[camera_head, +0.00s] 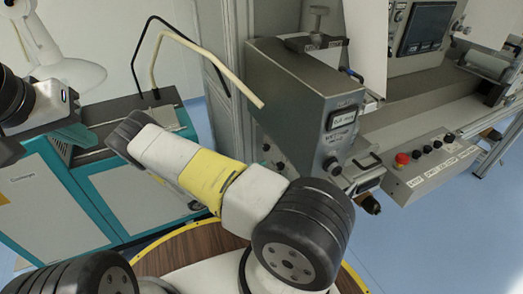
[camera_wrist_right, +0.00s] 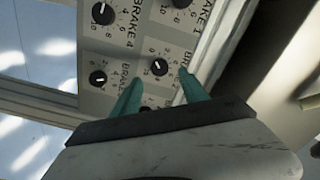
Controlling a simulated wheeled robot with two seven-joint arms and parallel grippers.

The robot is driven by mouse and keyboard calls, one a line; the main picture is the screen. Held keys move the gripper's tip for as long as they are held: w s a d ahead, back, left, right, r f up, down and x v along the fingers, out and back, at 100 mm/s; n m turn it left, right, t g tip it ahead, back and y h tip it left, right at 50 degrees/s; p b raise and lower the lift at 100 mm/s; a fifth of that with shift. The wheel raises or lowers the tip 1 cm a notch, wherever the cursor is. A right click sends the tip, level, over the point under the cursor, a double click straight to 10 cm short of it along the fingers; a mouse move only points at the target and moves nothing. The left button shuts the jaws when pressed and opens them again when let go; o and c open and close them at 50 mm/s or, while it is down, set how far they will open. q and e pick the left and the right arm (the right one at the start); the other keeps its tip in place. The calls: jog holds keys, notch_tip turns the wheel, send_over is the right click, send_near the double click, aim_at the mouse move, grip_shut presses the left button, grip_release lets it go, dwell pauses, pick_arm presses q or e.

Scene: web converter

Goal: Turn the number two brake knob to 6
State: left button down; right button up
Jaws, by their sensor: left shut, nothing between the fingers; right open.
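In the right wrist view, a light panel carries black brake knobs with rotated printed labels and number scales. One black knob (camera_wrist_right: 159,67) with a white mark sits just beyond the fingertips, second in the column below the Brake 1 knob (camera_wrist_right: 181,3). Its BRAKE label is partly covered by a finger, so its number is hidden. I cannot tell its setting. My right gripper (camera_wrist_right: 160,84) is open, its teal fingers on either side of that knob in the picture; contact cannot be told. In the head view, my left gripper (camera_head: 64,150) is shut and empty, far left over the teal cabinet.
The Brake 4 knob (camera_wrist_right: 103,13) and another knob (camera_wrist_right: 98,77) are left of the fingers. A further knob (camera_wrist_right: 145,108) is partly hidden by my gripper. In the head view, a grey machine housing (camera_head: 315,100) and a button box with a red button (camera_head: 402,159) stand right.

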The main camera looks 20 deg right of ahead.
aim_at(278, 167)
jog(key=d, duration=0.6)
jog(key=shift+w+d, duration=0.2)
jog(key=shift+d, duration=0.05)
grip_shut()
